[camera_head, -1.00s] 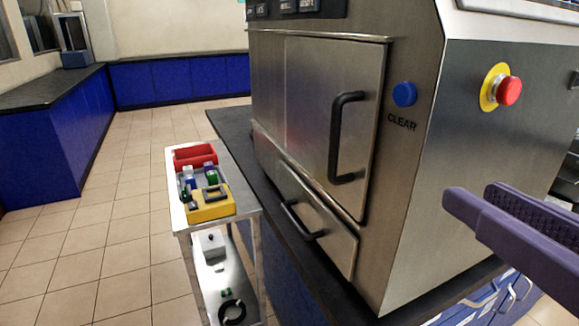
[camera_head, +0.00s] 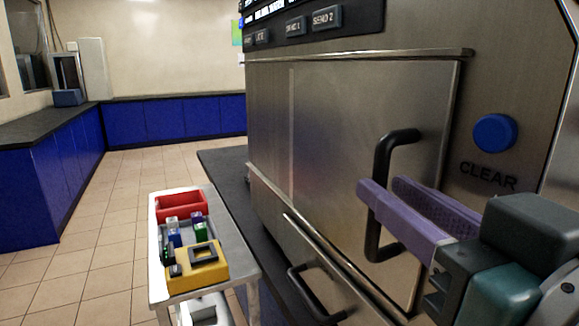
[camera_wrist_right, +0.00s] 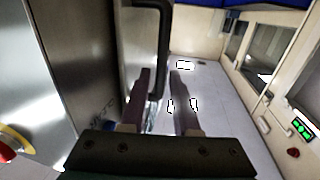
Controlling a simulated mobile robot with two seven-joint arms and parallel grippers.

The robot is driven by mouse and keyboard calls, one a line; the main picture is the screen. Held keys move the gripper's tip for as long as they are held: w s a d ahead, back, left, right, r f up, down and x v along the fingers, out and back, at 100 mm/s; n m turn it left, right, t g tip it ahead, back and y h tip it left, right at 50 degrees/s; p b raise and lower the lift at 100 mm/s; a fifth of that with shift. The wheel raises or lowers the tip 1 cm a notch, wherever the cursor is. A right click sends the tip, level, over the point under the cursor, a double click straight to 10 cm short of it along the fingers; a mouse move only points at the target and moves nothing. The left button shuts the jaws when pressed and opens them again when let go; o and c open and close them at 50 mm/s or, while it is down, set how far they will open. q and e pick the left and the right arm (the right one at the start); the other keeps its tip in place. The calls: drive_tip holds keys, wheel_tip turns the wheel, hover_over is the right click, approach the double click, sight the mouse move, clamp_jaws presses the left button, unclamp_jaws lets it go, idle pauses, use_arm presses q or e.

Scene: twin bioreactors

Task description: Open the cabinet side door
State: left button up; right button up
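The cabinet side door (camera_head: 340,130) is a steel panel that looks closed, flush in the machine's side. Its black vertical bar handle (camera_head: 398,138) is near the door's right edge. My right gripper (camera_head: 384,187) has purple fingers that stand apart, and they overlap the middle of the handle in the head view. In the right wrist view the gripper (camera_wrist_right: 160,72) is open, with the handle (camera_wrist_right: 162,45) running down between or just ahead of the fingers. I cannot tell whether they touch it. My left gripper is not in view.
A lower drawer with a black handle (camera_head: 305,285) is below the door. A blue CLEAR button (camera_head: 494,133) is right of the door. A metal cart (camera_head: 240,245) with a red bin (camera_head: 181,206) and a yellow device (camera_head: 197,268) stands to the left. The tiled floor (camera_head: 100,245) beyond is clear.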

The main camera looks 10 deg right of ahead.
drive_tip(key=shift+w+a, duration=0.2)
drive_tip(key=shift+w, duration=1.25)
clamp_jaws()
idle(0.4)
